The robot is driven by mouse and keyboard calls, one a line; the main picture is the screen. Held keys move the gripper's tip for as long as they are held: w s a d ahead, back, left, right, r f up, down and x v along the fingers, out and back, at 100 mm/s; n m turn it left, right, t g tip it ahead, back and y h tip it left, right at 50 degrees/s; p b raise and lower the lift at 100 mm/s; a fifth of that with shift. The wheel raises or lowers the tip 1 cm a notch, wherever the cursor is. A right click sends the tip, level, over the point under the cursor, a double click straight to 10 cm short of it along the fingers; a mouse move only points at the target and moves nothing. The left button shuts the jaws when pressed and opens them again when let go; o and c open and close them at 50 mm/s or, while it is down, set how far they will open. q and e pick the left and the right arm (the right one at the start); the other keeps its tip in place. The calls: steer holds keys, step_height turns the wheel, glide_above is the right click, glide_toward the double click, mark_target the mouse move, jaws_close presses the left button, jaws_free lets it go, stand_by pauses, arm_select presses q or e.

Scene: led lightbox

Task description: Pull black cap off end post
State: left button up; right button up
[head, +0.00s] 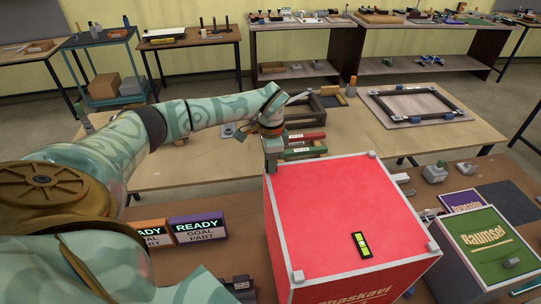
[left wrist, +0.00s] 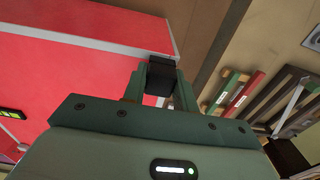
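A large red box (head: 335,205) with pale edge strips and light grey corner pieces stands at the front of the table. My left gripper (head: 271,162) points down at its far left corner. In the left wrist view the black cap (left wrist: 160,78) sits between the two fingers of my left gripper (left wrist: 162,88), at the end of the box's pale edge. The fingers appear to touch it on both sides. In the head view the gripper hides the cap. My right gripper is in neither view.
READY signs (head: 198,227) stand left of the box. A green Raumsel box (head: 492,245) and small grey parts lie to its right. Red and green bars (head: 304,143) lie just behind the gripper. A black frame (head: 416,104) lies on the wooden table beyond.

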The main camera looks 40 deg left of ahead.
arm_select(q)
steer(key=shift+r, duration=0.2)
steer(key=shift+c, duration=0.2)
steer(key=shift+r+p, duration=4.75)
steer(key=shift+r, duration=0.15)
steer(key=shift+f, duration=0.1)
steer(key=shift+s, duration=0.1)
